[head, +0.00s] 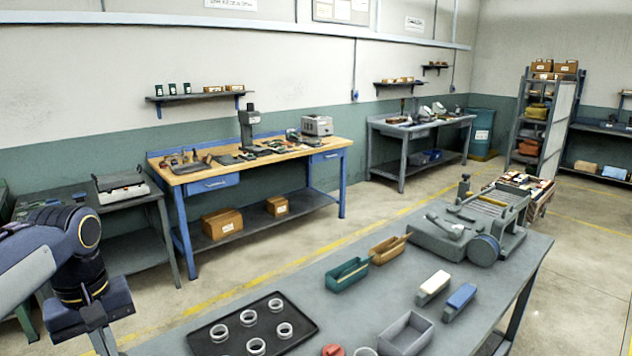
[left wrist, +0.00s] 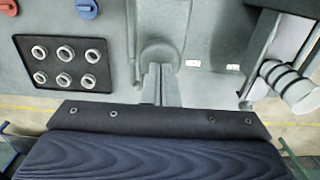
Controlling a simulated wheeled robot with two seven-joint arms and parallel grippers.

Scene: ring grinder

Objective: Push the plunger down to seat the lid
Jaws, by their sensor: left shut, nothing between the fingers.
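I cannot clearly make out a plunger in either view. A red lid-like piece (head: 333,350) is cut by the bottom edge of the head view, right of the black tray. In the left wrist view, a red round piece (left wrist: 8,7) and a blue round piece (left wrist: 87,8) lie at the top, each with a raised bar. My left gripper (head: 106,343) points down at the lower left of the head view. In the left wrist view its fingers (left wrist: 160,84) are together and empty, apart from the tray and the round pieces. My right gripper is not in view.
The black tray (head: 312,327) holds several metal rings. On the grey table are a grey open box (head: 425,342), white (head: 433,288) and blue (head: 460,298) blocks, green (head: 347,272) and brown (head: 390,250) bins, and a roller machine (head: 470,230). The table middle has bare room.

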